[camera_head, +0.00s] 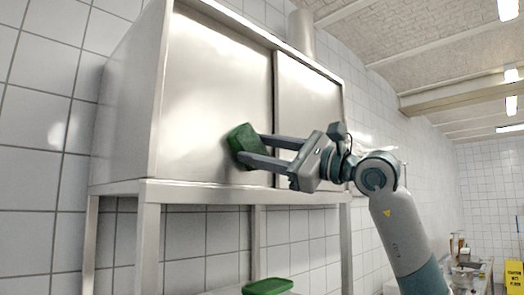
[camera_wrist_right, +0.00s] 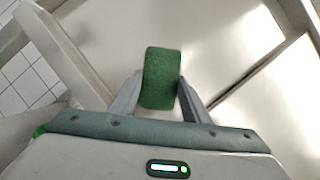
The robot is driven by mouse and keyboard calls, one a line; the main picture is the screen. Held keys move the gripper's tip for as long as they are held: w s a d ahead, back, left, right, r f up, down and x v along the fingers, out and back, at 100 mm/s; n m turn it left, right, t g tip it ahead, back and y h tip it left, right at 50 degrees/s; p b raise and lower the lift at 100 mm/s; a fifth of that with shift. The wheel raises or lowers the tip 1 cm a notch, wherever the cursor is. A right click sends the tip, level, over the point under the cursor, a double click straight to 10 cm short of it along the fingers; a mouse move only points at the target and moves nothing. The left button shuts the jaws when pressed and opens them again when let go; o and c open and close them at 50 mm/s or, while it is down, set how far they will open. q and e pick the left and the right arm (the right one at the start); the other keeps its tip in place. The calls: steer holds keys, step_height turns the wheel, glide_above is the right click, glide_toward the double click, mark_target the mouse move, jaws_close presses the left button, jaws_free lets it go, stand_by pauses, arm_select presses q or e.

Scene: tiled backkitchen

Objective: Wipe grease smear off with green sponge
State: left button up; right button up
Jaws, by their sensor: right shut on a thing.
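The green sponge (camera_head: 242,144) is held between the fingertips of my right gripper (camera_head: 258,151), in front of the left sliding door of the steel cabinet (camera_head: 215,80). The sponge is against or very close to the door; I cannot tell which. In the right wrist view the sponge (camera_wrist_right: 161,78) stands between the two fingers of the right gripper (camera_wrist_right: 160,92), with the shiny door behind it. I make out no clear grease smear on the door; the sponge may cover part of the surface. My left gripper is not in view.
The cabinet stands on a steel frame (camera_head: 148,240) against a white tiled wall. A green tray (camera_head: 267,287) lies below it. A yellow sign (camera_head: 513,276) and small items on a counter (camera_head: 470,268) are at the far right. Room is free left of the arm.

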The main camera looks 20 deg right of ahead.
mark_target(243, 146)
steer(key=shift+s+a+b, duration=0.25)
steer(key=shift+s+a, duration=0.05)
steer(key=shift+a, duration=0.55)
steer(key=shift+s+a+b, duration=0.2)
steer(key=shift+s+a, duration=0.1)
steer(key=shift+a, duration=0.5)
steer(key=shift+s+a+b, duration=0.3)
steer(key=shift+a, duration=0.5)
steer(key=shift+s+a+b, duration=0.25)
steer(key=shift+a+b, duration=0.05)
steer(key=shift+a, duration=0.5)
steer(key=shift+a, duration=0.1)
steer(key=shift+s+a+b, duration=0.3)
steer(key=shift+a+b, duration=0.05)
steer(key=shift+a, duration=0.45)
steer(key=shift+s+a+b, duration=0.3)
steer(key=shift+a+b, duration=0.05)
steer(key=shift+a, duration=0.45)
steer(key=shift+s, duration=0.1)
